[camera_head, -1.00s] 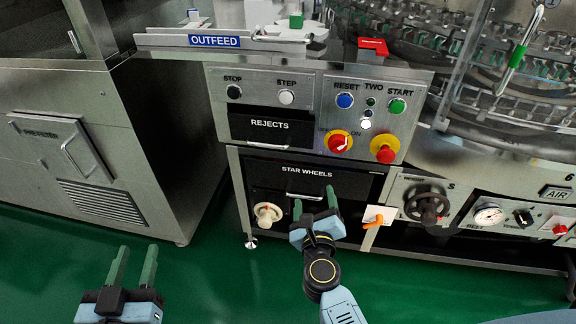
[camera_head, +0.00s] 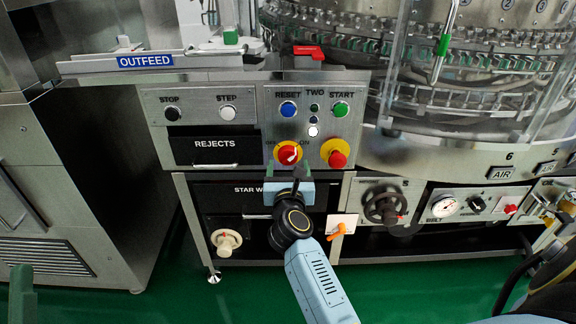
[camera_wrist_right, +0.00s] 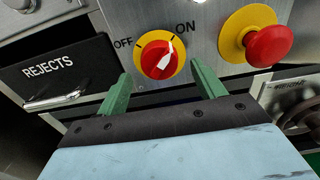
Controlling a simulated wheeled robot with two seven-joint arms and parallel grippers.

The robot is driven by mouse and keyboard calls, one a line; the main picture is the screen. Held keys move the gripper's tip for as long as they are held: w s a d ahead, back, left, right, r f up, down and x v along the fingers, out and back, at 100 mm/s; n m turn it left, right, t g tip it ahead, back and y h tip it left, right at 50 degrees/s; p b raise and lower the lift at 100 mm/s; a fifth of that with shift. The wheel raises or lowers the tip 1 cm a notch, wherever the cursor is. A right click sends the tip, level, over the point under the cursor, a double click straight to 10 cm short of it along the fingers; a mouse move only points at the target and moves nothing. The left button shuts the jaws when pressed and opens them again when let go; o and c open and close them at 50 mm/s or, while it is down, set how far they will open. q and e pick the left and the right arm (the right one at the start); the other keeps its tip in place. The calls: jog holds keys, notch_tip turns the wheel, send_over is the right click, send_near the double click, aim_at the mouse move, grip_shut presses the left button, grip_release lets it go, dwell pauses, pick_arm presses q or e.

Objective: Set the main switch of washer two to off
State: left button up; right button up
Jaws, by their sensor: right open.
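The main switch (camera_head: 288,153) is a red rotary knob on a yellow disc, on the panel marked TWO. My right gripper (camera_head: 289,172) is open just below and in front of the switch. In the right wrist view its two green fingers (camera_wrist_right: 160,85) stand apart, one to each side below the knob, with nothing between them. My left gripper (camera_head: 22,290) shows only as a green finger at the lower left edge.
A red emergency button (camera_head: 337,157) on a yellow disc sits right of the switch. RESET (camera_head: 289,109) and START (camera_head: 341,109) buttons are above. The REJECTS drawer (camera_head: 214,147) is at the left. A black handwheel (camera_head: 385,205) and an orange-handled valve (camera_head: 340,230) are lower right.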

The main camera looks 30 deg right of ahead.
aim_at(288, 157)
pick_arm(q)
jog(key=shift+s+r+t, duration=0.3)
jog(key=shift+r+t, duration=0.05)
jog(key=shift+t, duration=0.15)
pick_arm(e)
jog(key=shift+x, duration=1.3)
jog(key=shift+a, duration=0.1)
jog(key=c, duration=0.9)
jog(key=shift+c, duration=0.2)
